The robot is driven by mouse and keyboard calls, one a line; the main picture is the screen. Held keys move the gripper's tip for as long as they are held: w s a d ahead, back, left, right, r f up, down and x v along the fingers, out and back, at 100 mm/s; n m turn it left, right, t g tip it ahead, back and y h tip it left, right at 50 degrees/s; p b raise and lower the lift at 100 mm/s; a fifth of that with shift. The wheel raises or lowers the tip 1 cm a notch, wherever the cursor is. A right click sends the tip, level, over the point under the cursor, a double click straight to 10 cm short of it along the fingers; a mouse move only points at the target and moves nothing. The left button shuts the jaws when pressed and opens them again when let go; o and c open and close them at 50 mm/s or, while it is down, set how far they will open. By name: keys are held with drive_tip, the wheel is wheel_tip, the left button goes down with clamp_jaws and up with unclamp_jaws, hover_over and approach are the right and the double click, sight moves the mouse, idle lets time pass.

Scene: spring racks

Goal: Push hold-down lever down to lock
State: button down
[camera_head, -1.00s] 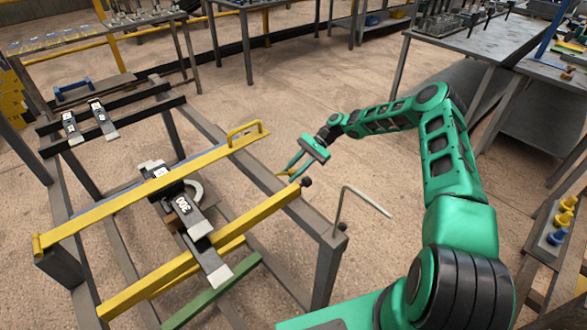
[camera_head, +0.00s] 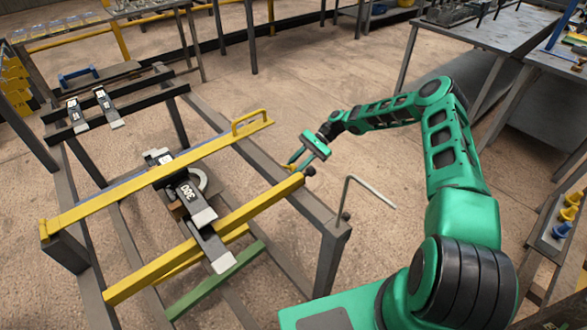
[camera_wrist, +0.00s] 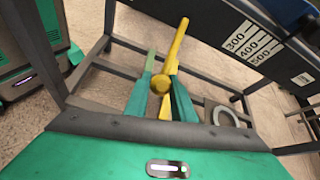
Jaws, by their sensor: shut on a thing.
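A yellow hold-down lever with a round yellow knob (camera_wrist: 160,84) stands between my two fingers in the wrist view. My gripper (camera_head: 296,163) is shut on it; the fingers also show in the wrist view (camera_wrist: 160,98). In the head view only a small yellow tip of this lever shows by the fingertips; its lower part and pivot are hidden. My gripper is just beyond the black-knobbed end of the front yellow bar (camera_head: 250,208), at the right side of the dark metal frame (camera_head: 326,225).
A second yellow bar (camera_head: 160,172) with a looped handle spans the frame. A black block marked 300 (camera_head: 187,192) sits between the bars. A bent grey rod (camera_head: 348,195) rises at the frame's near right corner. A dark 300-400-500 scale plate (camera_wrist: 245,45) shows in the wrist view.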

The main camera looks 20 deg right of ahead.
drive_tip(key=shift+w+a, duration=0.15)
drive_tip(key=shift+a, duration=0.05)
drive_tip(key=c, duration=1.6)
unclamp_jaws()
drive_tip(key=shift+o, duration=0.4)
drive_tip(key=shift+d, duration=0.1)
drive_tip(key=v, duration=1)
drive_tip(key=shift+w+d, duration=0.15)
drive_tip(key=shift+d, duration=0.25)
drive_tip(key=shift+r, duration=0.15)
